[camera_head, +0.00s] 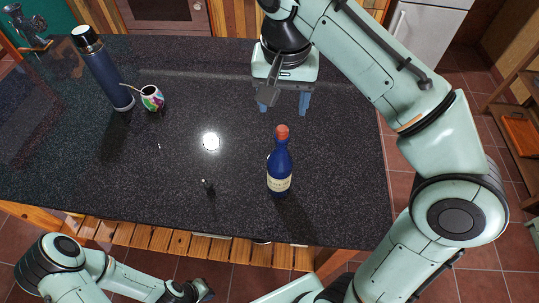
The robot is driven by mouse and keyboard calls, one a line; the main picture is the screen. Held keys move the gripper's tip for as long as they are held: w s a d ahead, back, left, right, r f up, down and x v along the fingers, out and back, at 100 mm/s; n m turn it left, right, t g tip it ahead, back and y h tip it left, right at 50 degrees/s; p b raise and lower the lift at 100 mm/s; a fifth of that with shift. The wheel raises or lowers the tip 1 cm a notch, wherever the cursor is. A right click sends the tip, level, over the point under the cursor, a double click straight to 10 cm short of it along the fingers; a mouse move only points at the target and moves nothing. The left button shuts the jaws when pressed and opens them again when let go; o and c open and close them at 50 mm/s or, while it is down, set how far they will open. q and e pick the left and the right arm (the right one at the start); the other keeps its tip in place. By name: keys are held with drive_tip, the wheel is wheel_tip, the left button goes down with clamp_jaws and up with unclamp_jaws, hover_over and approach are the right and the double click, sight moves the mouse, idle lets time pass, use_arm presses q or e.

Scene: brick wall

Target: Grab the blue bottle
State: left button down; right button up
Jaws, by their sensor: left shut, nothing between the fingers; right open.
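The blue bottle (280,170) stands upright on the dark countertop, right of the middle and near the front edge. It has a red-orange cap and a pale label. My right gripper (285,103) is open and empty, its blue fingers pointing down, behind the bottle and apart from it. My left gripper (203,290) shows only in part at the bottom edge, in front of the counter and below its edge. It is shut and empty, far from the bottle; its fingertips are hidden.
A tall dark blue flask (103,72) with a black and silver top stands at the back left of the countertop (215,100). A colourful cup (151,98) with a straw is beside it. A small dark object (208,187) lies left of the bottle. The middle is mostly clear.

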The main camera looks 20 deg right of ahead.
sight(284, 129)
drive_tip(key=f, duration=0.2)
drive_tip(key=f+b, duration=0.1)
drive_tip(key=f, duration=0.2)
drive_tip(key=f+b, duration=0.1)
drive_tip(key=f, duration=0.1)
drive_tip(key=shift+s+d+f, duration=0.15)
drive_tip(key=shift+s+d, duration=0.05)
drive_tip(key=shift+s, duration=0.15)
drive_tip(key=shift+w+f, duration=0.3)
drive_tip(key=shift+f, duration=0.2)
wheel_tip(284, 129, down, 5)
drive_tip(key=shift+w+r+b, duration=0.1)
drive_tip(key=shift+r+b, duration=0.05)
drive_tip(key=shift+b, duration=0.65)
use_arm(q)
drive_tip(key=s+f, duration=0.5)
use_arm(e)
drive_tip(key=shift+w, duration=0.1)
drive_tip(key=shift+c, duration=0.9)
clamp_jaws()
